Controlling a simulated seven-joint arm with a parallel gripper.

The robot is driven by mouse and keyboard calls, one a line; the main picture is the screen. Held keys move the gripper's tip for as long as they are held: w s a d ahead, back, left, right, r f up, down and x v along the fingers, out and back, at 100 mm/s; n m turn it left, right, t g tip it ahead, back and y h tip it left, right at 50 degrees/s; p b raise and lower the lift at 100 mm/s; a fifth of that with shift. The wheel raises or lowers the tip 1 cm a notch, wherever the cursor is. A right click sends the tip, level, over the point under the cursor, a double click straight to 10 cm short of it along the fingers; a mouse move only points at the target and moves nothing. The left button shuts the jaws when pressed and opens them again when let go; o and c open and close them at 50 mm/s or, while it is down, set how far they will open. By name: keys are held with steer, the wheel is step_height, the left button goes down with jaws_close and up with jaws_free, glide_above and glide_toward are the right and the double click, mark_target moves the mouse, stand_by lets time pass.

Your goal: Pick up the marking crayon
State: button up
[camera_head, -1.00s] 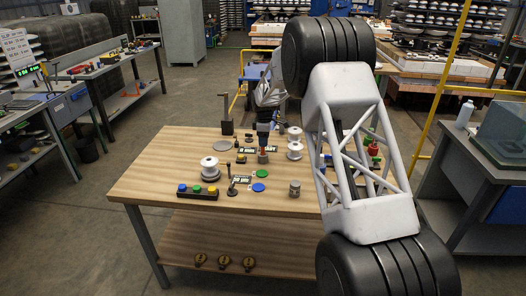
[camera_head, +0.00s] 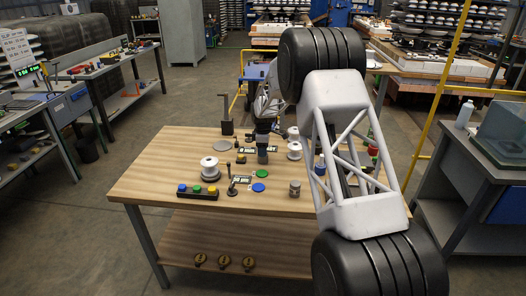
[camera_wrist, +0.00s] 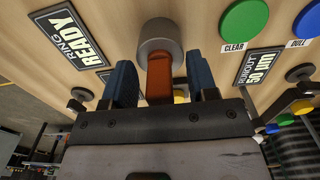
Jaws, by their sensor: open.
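The marking crayon, an orange-red stick (camera_wrist: 158,78), stands in a round grey holder (camera_wrist: 160,36) in the wrist view. My gripper (camera_wrist: 162,84) is open, with one blue finger on each side of the crayon. Small gaps show between the crayon and both fingers. In the head view my gripper (camera_head: 262,143) is low over the table and hides the crayon. The lower part of the grey holder (camera_head: 262,160) shows beneath it.
On the wooden table (camera_head: 150,178), a white insulator (camera_head: 209,166), a button box (camera_head: 197,192), a small lever (camera_head: 231,182) and a metal cylinder (camera_head: 295,188) stand nearer the front. Green (camera_head: 262,174) and blue (camera_head: 259,187) discs lie close by. The table's left front is clear.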

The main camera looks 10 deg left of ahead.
stand_by(0.5)
jaws_close()
